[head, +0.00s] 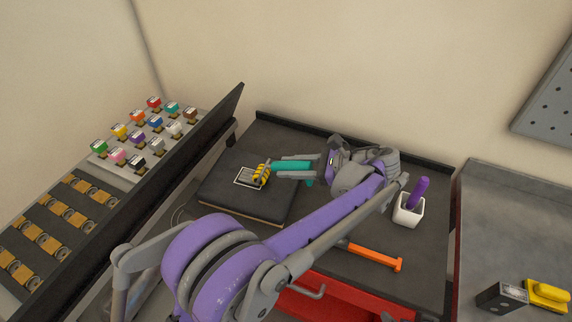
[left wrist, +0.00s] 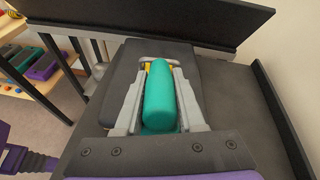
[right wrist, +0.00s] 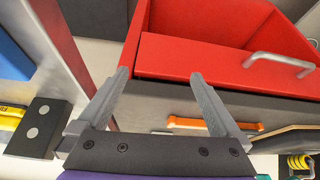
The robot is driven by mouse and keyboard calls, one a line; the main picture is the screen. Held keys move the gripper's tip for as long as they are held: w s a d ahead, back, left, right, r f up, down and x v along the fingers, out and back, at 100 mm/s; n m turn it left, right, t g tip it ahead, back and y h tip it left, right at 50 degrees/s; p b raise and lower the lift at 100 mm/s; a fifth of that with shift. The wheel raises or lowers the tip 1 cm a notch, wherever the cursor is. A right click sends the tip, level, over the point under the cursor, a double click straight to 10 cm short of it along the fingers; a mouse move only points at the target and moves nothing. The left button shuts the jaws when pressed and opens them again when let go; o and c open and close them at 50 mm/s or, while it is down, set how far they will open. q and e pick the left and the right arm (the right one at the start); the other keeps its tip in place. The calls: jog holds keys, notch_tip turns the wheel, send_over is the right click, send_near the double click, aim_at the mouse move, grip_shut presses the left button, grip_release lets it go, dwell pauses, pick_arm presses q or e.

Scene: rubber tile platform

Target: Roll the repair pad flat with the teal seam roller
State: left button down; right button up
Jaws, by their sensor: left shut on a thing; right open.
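The teal seam roller (head: 290,166) has a teal handle and a yellow-and-black striped roller head (head: 262,173). My left gripper (head: 280,168) is shut on its handle; the left wrist view shows the handle (left wrist: 160,105) between both fingers. The repair pad (head: 246,178) is a small dark rectangle with a pale border on the black rubber tile (head: 225,199). The striped head is at the pad's right side and hides part of it; I cannot tell whether they touch. My right gripper (right wrist: 157,80) is open and empty, near a red drawer.
The red drawer (right wrist: 200,62) stands open below the bench top. An orange-handled tool (head: 375,256) lies near the bench's front. A white cup (head: 408,212) holds a purple-handled tool (head: 419,192). A dark rack (head: 165,170) with several coloured items borders the left. A yellow object (head: 546,294) sits far right.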

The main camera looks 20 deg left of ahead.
aim_at(273, 162)
dwell(0.4)
pick_arm(q)
jog(key=shift+a+f, duration=0.15)
jog(key=shift+a, duration=0.5)
jog(key=shift+a, duration=0.8)
jog(key=shift+a+r, duration=0.2)
jog(key=shift+a, duration=0.55)
jog(key=shift+a+f, duration=0.1)
jog(key=shift+a, duration=0.65)
